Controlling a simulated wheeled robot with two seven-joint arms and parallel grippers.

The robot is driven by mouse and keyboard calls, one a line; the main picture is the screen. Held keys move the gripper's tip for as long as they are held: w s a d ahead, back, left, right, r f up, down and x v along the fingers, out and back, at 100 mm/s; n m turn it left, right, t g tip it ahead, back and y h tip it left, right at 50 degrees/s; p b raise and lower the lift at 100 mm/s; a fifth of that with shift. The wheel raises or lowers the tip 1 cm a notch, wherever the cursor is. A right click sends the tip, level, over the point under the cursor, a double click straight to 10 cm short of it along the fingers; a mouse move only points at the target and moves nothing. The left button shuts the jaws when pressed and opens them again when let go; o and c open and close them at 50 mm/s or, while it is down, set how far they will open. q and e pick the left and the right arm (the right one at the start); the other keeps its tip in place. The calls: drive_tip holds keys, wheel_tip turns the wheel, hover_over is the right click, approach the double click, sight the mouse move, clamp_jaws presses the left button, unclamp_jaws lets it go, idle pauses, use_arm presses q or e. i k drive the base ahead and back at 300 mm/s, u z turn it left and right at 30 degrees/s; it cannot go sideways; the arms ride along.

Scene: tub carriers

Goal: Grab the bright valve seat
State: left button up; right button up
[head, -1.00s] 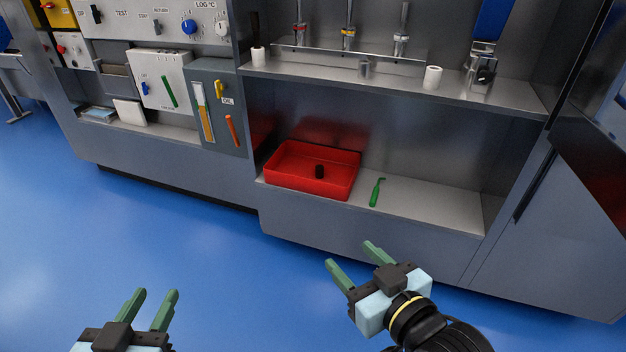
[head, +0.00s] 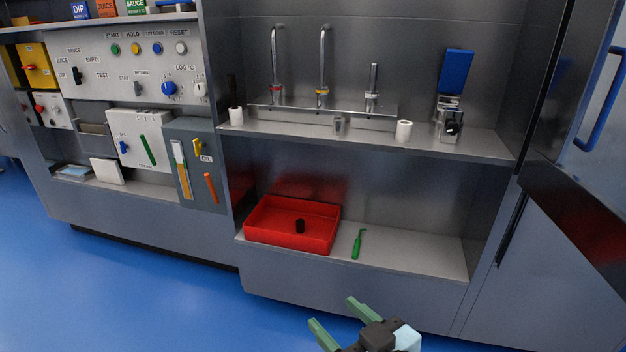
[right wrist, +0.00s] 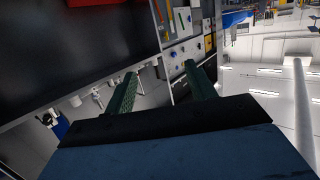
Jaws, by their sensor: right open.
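No part is labelled as the valve seat. Small pale pieces stand on the upper steel shelf (head: 370,139): a white cylinder (head: 404,130) right of centre, another white cylinder (head: 236,117) at the left end, and a grey metal cup-like piece (head: 339,124) between them. I cannot tell which is the bright valve seat. A small black cylinder (head: 300,226) sits in the red tub (head: 275,240) on the lower shelf. My right gripper (head: 337,316) is open and empty, in front of and below the lower shelf. Its fingers also show in the right wrist view (right wrist: 160,72). My left gripper is out of view.
A green hooked tool (head: 357,245) lies right of the tub. Three taps (head: 323,65) and a blue-topped device (head: 451,95) stand on the upper shelf. A control panel (head: 125,62) is at left, a door with a blue handle (head: 600,100) at right. The lower shelf's right end is clear.

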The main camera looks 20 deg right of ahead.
sight(339, 123)
drive_tip(key=z, duration=1.05)
drive_tip(key=i, duration=1.4)
drive_tip(key=u, duration=0.5)
